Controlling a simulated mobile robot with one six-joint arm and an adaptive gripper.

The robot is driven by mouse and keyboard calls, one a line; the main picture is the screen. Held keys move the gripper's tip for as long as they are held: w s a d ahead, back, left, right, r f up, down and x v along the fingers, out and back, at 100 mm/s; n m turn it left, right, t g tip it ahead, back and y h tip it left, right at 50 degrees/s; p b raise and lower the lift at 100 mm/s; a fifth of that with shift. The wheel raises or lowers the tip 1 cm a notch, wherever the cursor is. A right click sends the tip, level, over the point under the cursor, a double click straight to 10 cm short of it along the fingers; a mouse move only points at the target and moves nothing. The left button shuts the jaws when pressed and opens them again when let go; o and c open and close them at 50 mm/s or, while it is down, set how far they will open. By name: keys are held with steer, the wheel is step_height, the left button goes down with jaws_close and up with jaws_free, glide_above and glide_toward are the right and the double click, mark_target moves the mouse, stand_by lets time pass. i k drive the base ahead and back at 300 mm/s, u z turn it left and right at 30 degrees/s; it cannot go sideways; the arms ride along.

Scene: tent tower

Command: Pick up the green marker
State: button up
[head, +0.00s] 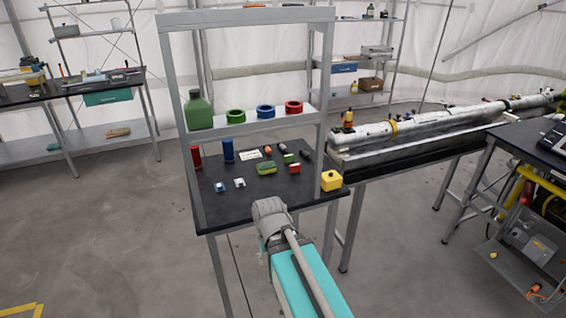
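The black table (240,203) also holds a red cylinder (196,157), a blue cylinder (228,151), a yellow block (332,181) and several small items. A shelf (255,128) above holds a green bottle (199,110) and coloured rings. Frame posts flank the table.

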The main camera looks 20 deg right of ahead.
mark_target(289, 159)
steer(key=z, duration=0.1)
steer(key=i, duration=1)
steer(key=u, duration=0.05)
